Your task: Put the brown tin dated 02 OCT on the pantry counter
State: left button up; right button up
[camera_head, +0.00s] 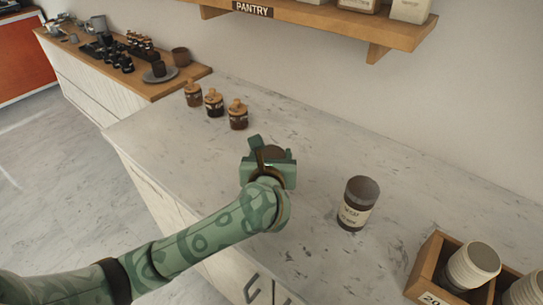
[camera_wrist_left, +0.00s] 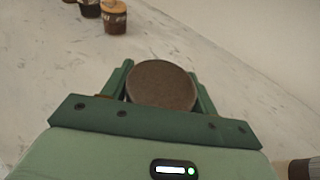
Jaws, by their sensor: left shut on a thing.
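My left gripper (camera_head: 268,158) is over the middle of the pale marble pantry counter (camera_head: 335,150). In the left wrist view its fingers (camera_wrist_left: 160,80) are shut on a brown tin, whose round dark lid (camera_wrist_left: 161,86) shows between them. The gripper hides the held tin's label and base, so I cannot read its date or tell whether it touches the counter. Another brown tin (camera_head: 357,203) with a cream label stands upright on the counter, right of the gripper; its date is too small to read. My right gripper is not in view.
Several small jars with wooden lids (camera_head: 238,115) stand behind and left of the gripper. A wooden crate (camera_head: 430,262) holding pale-lidded containers is at the lower right. A shelf (camera_head: 330,22) with a PANTRY sign hangs above. The counter between jars and crate is mostly clear.

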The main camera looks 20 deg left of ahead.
pick_arm(q)
jog(key=shift+f, duration=0.1)
jog(key=o, duration=1.2)
jog(key=shift+c, duration=0.2)
jog(key=shift+r, duration=0.2)
jog(key=p+v, duration=0.2)
jog(key=v, duration=1)
jog(key=shift+p, duration=0.4)
